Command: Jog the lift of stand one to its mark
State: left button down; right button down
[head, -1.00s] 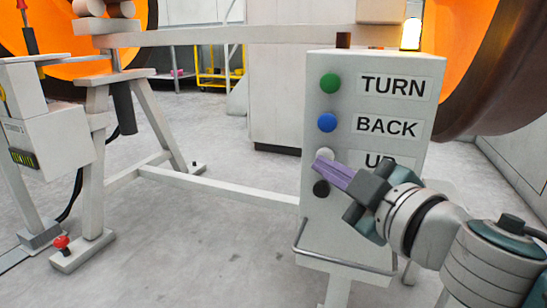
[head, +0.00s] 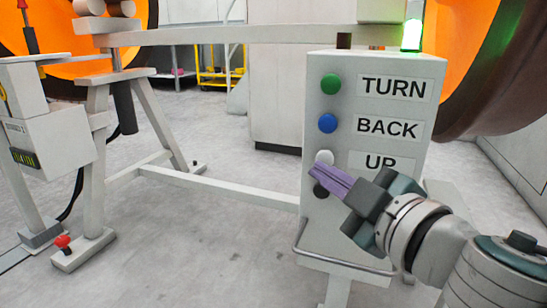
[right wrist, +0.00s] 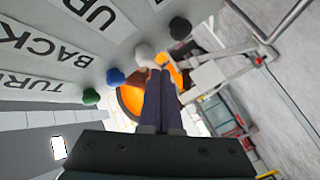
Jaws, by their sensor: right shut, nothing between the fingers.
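The grey control box (head: 390,72) stands at the centre right, with a green button (head: 331,84) beside TURN, a blue button (head: 327,123) beside BACK and a white button (head: 325,157) beside UP. A black button (head: 320,190) sits below, its label hidden by my arm. My right gripper (head: 316,173) is shut and empty, its tips just below the white button; I cannot tell if they touch. The white button also shows by the fingertips in the right wrist view (right wrist: 145,53). I cannot make out a lift mark.
A lamp (head: 412,36) on the box glows green. A handle bar (head: 335,259) runs across the box's lower front. A red knob (head: 63,242) sits on the stand's foot. Large orange-faced wheels (head: 470,60) are behind.

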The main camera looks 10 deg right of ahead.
jog(key=shift+s+a, duration=0.7)
jog(key=shift+s, duration=0.35)
jog(key=shift+s+a, duration=0.7)
jog(key=shift+s, duration=0.35)
jog(key=shift+r, duration=0.1)
